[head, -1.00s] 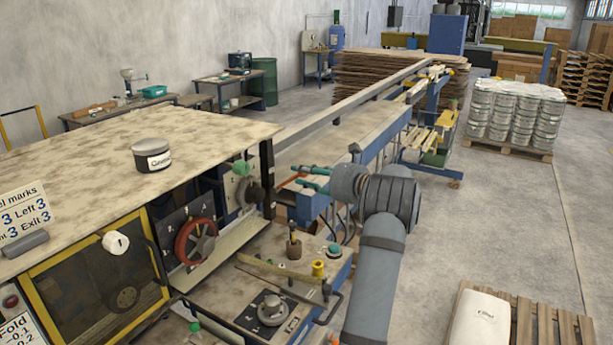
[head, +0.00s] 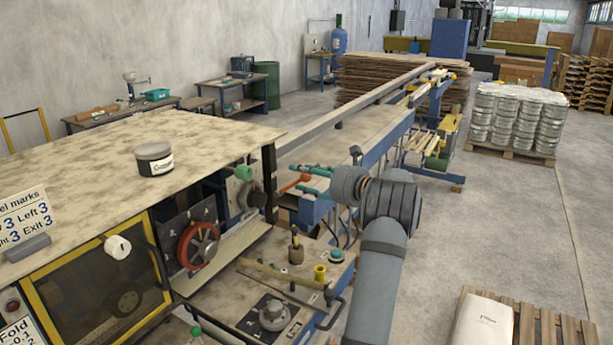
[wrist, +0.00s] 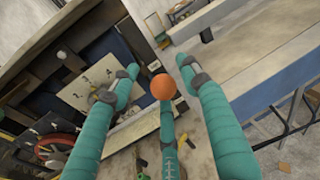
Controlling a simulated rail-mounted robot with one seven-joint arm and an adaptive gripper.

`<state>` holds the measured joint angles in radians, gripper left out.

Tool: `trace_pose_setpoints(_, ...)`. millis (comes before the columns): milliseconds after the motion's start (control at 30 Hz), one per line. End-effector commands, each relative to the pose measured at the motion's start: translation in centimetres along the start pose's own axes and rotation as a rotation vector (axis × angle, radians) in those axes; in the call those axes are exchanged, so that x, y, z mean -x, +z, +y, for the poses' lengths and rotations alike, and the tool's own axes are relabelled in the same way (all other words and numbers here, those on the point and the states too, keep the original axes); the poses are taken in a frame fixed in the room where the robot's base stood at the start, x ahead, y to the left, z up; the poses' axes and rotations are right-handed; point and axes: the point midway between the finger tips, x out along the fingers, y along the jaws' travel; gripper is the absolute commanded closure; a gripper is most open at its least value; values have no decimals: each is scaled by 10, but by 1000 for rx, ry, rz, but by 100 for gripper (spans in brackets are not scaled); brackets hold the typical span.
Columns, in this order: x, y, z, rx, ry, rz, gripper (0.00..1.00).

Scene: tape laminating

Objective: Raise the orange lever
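The orange lever (head: 291,185) shows in the head view as a short orange bar beside my teal fingers, at the near end of the long machine bed. In the wrist view its round orange knob (wrist: 162,87) lies between my fingertips, and its shaft is hidden. My gripper (wrist: 160,80) has its teal fingers spread around the knob, with clear gaps at the left and right fingers. The lower finger ends close below the knob; I cannot tell whether it touches. In the head view my gripper (head: 305,180) reaches left from my arm.
A control table (head: 300,295) with knobs and a wooden bar lies below. Open floor (head: 510,225) is to the right.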

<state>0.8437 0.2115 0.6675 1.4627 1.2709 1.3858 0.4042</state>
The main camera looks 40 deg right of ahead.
Motion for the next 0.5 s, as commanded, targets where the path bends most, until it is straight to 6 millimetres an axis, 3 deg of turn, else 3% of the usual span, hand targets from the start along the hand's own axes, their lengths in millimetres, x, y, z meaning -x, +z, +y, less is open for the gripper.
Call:
trace_pose_setpoints(233, 17, 0, -2, -1, -5, 1, 57)
trace_pose_setpoints(500, 75, 0, -2, 0, -5, 1, 57)
